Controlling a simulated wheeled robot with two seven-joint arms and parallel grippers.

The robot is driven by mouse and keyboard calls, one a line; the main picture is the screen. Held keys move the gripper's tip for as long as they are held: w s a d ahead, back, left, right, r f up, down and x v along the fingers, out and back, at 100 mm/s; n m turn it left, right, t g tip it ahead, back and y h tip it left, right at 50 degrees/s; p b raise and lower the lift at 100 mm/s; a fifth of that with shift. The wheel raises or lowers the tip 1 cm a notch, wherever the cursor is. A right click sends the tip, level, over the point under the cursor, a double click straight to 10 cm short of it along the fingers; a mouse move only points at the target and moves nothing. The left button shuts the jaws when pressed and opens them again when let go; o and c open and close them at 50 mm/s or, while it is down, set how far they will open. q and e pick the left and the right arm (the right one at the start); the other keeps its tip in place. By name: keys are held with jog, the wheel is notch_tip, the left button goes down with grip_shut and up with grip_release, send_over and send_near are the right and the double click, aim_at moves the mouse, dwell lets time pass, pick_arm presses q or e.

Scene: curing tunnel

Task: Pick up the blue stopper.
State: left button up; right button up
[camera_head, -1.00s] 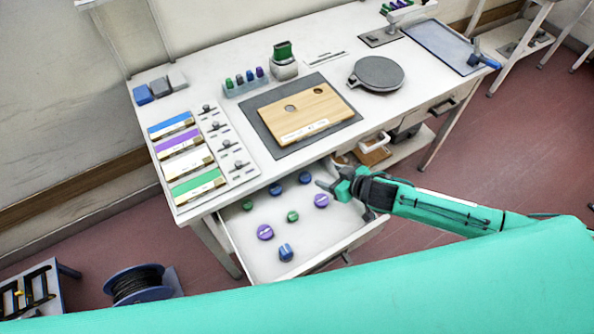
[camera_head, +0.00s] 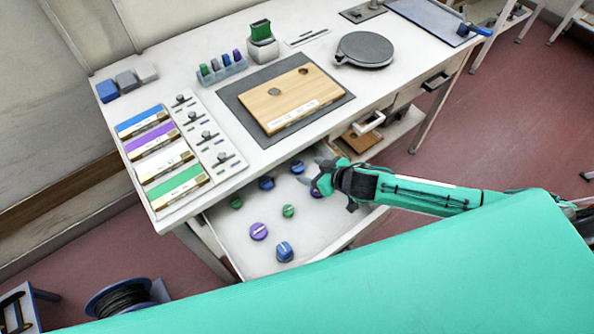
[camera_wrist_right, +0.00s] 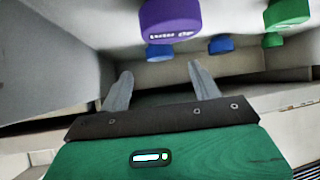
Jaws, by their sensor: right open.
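Three blue stoppers lie in the open drawer (camera_head: 222,226) in the head view: one at the back (camera_head: 297,167), one left of it (camera_head: 266,183) and one at the front (camera_head: 285,251). My right gripper (camera_head: 311,174) is open and empty above the drawer's right side, close to the back blue stopper, and partly covers a purple stopper (camera_head: 316,193). In the right wrist view the open fingers (camera_wrist_right: 162,84) point toward a large purple stopper (camera_wrist_right: 170,18) and two blue stoppers, left (camera_wrist_right: 160,52) and right (camera_wrist_right: 221,44). Nothing is between the fingers. My left gripper is not in view.
Two green stoppers (camera_head: 236,202) (camera_head: 288,211) and another purple one (camera_head: 258,231) share the drawer. The tabletop above holds a wooden board (camera_head: 300,92) on a dark mat, a round grey plate (camera_head: 365,49) and coloured card holders (camera_head: 175,187). The table's front edge overhangs the drawer's back.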

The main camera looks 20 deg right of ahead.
aim_at(298, 166)
jog(key=shift+p+x, duration=0.4)
jog(key=shift+x, duration=1.05)
jog(key=shift+p+x, duration=0.4)
jog(key=shift+x, duration=1.85)
jog(key=shift+r, duration=0.15)
jog(key=c, duration=1)
